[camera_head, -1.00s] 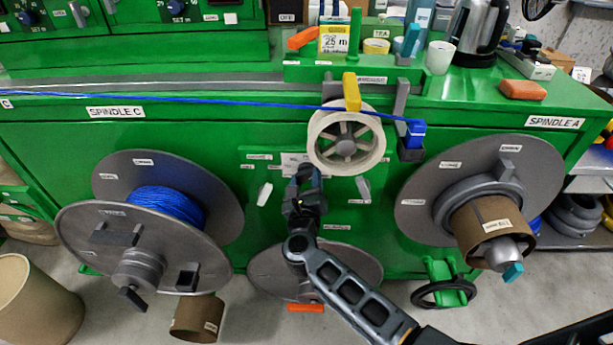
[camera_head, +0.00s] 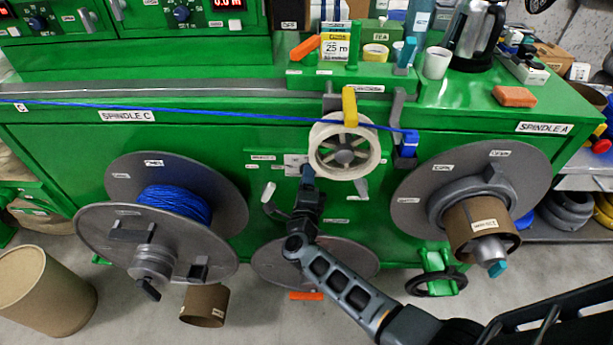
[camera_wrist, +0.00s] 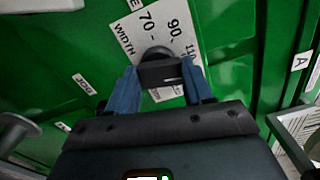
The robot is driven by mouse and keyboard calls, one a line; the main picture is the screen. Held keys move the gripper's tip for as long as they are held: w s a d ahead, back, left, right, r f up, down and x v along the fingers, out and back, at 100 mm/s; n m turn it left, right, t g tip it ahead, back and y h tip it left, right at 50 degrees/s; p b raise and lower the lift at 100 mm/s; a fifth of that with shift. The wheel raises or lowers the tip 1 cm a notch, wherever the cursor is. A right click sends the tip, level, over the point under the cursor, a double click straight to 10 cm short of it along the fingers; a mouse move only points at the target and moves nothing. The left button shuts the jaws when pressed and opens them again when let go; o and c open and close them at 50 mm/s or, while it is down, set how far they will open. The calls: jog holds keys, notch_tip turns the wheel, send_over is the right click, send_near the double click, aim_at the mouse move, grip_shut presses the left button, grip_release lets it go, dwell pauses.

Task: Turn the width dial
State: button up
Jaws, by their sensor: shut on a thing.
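The width dial (camera_wrist: 158,68) is a dark knob on a white scale plate (camera_wrist: 135,30) marked WIDTH, with 70 and 90 readable in the wrist view. My gripper (camera_wrist: 160,82) has its two blue fingers on either side of the knob and is shut on it. In the head view, my gripper (camera_head: 307,175) reaches the green panel just left of the white roller, in front of the plate (camera_head: 293,162). The knob is hidden there by my gripper. The rest of the scale is partly covered.
The cream roller (camera_head: 344,148) sits close right of my gripper, with a yellow guide (camera_head: 350,106) above. A blue cable (camera_head: 220,112) runs across to a blue clip (camera_head: 407,145). A pale lever (camera_head: 268,191) is to the left. Spindle C's blue-wound reel (camera_head: 172,203) and spindle A's disc (camera_head: 425,195) flank the arm.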

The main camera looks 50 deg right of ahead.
jog(key=shift+n+p, duration=0.4)
jog(key=shift+n, duration=0.7)
jog(key=shift+a+f, duration=0.1)
jog(key=o, duration=1)
jog(key=shift+o, duration=0.2)
jog(key=v, duration=0.7)
jog(key=shift+s+a, duration=0.25)
jog(key=shift+a, duration=0.05)
